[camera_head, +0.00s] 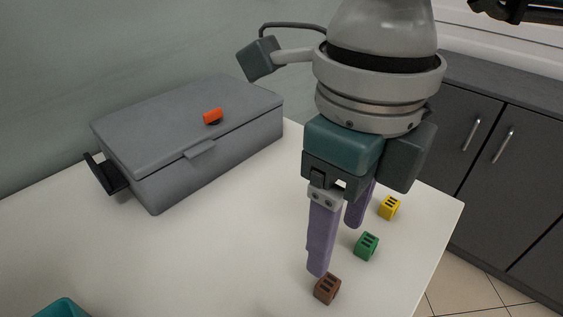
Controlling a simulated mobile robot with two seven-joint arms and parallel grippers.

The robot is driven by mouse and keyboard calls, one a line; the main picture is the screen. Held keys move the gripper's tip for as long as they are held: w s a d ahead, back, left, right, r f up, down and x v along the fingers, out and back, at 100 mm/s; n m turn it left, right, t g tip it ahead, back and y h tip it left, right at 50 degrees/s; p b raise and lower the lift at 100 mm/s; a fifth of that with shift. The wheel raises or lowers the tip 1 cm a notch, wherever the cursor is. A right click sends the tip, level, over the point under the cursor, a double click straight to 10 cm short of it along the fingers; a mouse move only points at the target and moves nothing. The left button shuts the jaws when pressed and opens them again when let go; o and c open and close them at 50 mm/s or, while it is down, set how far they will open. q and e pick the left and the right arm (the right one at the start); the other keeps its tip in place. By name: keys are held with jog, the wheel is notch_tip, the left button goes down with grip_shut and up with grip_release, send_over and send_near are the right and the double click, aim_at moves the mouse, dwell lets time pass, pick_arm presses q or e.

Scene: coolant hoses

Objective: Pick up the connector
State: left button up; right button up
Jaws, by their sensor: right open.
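Three small slotted blocks lie on the white table: a brown one (327,288), a green one (366,246) and a yellow one (389,207). They look like connectors; I cannot tell which one the task means. My right gripper (337,248) points down from above with its two purple fingers apart and nothing visible between them. Its nearer fingertip appears just behind the brown block, and its farther finger is left of the green and yellow blocks. Whether the fingertips touch the table is unclear. My left gripper is not in view.
A closed grey case (190,135) with a black handle stands at the back left, with an orange-red piece (213,116) on its lid. A teal container (62,308) shows at the bottom left. The white table (190,255) is clear between. Dark cabinets (478,130) stand behind its right edge.

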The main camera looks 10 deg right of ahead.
aim_at(325, 280)
notch_tip(325, 280, down, 9)
jog(key=shift+a+f+b, duration=0.1)
jog(key=shift+a+b, duration=0.05)
jog(key=shift+b, duration=0.45)
grip_shut()
dwell(0.3)
